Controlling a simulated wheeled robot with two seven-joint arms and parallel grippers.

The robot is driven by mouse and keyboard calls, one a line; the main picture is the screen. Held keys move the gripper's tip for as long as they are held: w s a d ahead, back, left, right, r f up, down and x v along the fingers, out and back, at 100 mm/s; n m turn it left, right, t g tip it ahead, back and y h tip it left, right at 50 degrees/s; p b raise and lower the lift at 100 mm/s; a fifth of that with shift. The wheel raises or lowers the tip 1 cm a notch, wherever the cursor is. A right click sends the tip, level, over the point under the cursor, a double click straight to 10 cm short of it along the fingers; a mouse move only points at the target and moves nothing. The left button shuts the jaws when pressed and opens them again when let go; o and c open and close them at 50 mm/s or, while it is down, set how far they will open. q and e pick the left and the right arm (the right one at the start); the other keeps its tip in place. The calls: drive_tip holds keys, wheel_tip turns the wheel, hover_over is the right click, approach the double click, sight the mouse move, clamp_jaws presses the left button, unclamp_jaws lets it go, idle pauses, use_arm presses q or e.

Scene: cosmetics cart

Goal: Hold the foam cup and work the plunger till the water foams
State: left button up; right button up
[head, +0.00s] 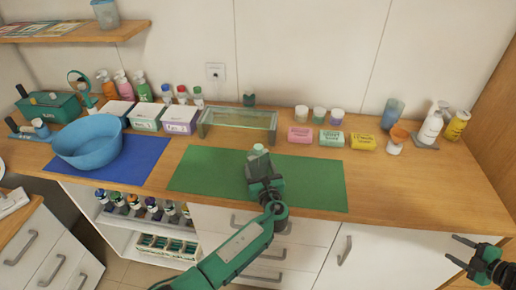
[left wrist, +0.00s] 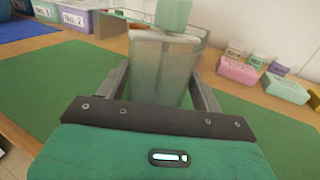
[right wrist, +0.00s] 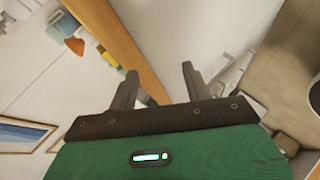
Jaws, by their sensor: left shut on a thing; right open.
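The foam cup (left wrist: 163,70) is a translucent grey-green cup with a pale green plunger top (left wrist: 173,14). In the head view the cup (head: 258,160) stands over the green mat (head: 315,180). My left gripper (head: 258,172) is shut on the cup, with one finger on each side in the left wrist view (left wrist: 160,90). The cup's lower part is hidden behind the gripper, so I cannot tell if water or foam is inside. My right gripper (head: 462,253) is open and empty, in front of the counter at the lower right, well away from the cup.
A glass-like stand (head: 238,122) is behind the mat. A blue basin (head: 88,142) sits on a blue mat (head: 140,172) at left. Soap boxes (head: 331,139), jars and bottles (head: 430,127) line the back right. The counter's right front is clear.

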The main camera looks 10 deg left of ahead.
drive_tip(key=w+a+r+n+g+y, duration=0.1)
drive_tip(key=a+r+n+y, duration=0.1)
drive_tip(key=a+r+n, duration=0.45)
drive_tip(key=w+a+r+n+t, duration=0.1)
drive_tip(key=w+a, duration=0.3)
drive_tip(key=w+a+r+n+y, duration=0.1)
drive_tip(key=w+a+n, duration=0.1)
drive_tip(key=w+a, duration=0.2)
drive_tip(key=w+a+r+n+t+y, duration=0.1)
drive_tip(key=w+a+n, duration=0.1)
drive_tip(key=w+a, duration=0.2)
drive_tip(key=shift+w+a+t, duration=0.15)
drive_tip(key=shift+a+t, duration=0.15)
drive_tip(key=shift+a, duration=0.45)
drive_tip(key=w+a+r+n+t+y, duration=0.1)
drive_tip(key=w+a+r+n, duration=0.25)
drive_tip(key=a, duration=0.45)
drive_tip(key=w+a+r+n+t+y, duration=0.1)
drive_tip(key=w+a+r+n, duration=0.15)
drive_tip(key=w+a, duration=0.4)
drive_tip(key=n+g+y, duration=0.3)
drive_tip(key=n+g, duration=0.1)
drive_tip(key=n, duration=0.6)
approach(262, 151)
drive_tip(key=x, duration=1.1)
drive_tip(key=shift+w+a, duration=0.2)
drive_tip(key=shift+a, duration=0.1)
